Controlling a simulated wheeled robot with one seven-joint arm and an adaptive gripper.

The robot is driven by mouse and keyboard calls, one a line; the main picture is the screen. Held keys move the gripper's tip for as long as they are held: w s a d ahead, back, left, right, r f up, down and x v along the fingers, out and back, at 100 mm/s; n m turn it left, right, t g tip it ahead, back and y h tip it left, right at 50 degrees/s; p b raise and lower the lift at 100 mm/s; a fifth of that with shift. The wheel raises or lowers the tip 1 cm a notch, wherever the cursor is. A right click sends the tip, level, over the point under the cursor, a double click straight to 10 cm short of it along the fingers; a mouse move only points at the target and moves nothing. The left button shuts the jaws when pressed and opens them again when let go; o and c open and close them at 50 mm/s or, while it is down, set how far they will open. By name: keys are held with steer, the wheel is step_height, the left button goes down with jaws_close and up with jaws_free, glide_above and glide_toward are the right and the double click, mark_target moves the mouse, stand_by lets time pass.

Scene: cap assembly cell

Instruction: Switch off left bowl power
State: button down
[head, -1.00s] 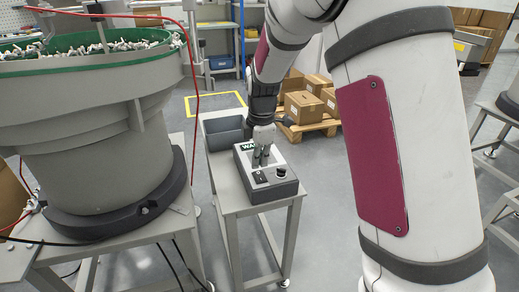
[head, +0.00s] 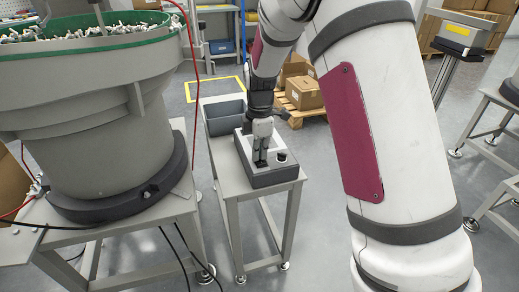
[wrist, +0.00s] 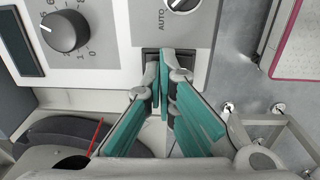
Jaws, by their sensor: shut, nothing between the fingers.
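The grey control box (head: 285,177) stands on a narrow stand beside the left bowl feeder (head: 95,120). My gripper (head: 260,164) points down at the near end of the box top, with its fingers together and empty. In the wrist view, my gripper's fingertips (wrist: 163,78) are over a black switch (wrist: 192,56) at the panel's edge and hide part of it. I cannot tell whether they touch it or which way it is set. A numbered dial (wrist: 65,31) and a selector knob marked AUTO (wrist: 183,4) are on the same panel.
A grey bin (head: 225,117) sits on the stand behind the box. A red cable (head: 190,60) hangs between feeder and stand. Cardboard boxes on a pallet (head: 303,95) are behind. The floor right of the stand is clear.

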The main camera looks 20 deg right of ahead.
mark_target(262, 163)
steer(key=shift+s+f, duration=0.15)
steer(key=shift+s, duration=0.8)
steer(key=shift+r+p, duration=0.35)
steer(key=shift+r, duration=0.05)
step_height(262, 163, up, 13)
steer(key=s+p, duration=0.1)
steer(key=p, duration=0.4)
steer(key=shift+s+r, duration=0.15)
steer(key=shift+s, duration=0.1)
steer(key=shift+w+d+r+p, duration=0.1)
steer(key=shift+r+p, duration=0.05)
steer(key=shift+p, duration=0.75)
steer(key=p, duration=0.2)
steer(key=w+p, duration=0.1)
steer(key=p, duration=0.1)
steer(key=shift+r+t, duration=0.2)
steer(key=shift+t, duration=0.2)
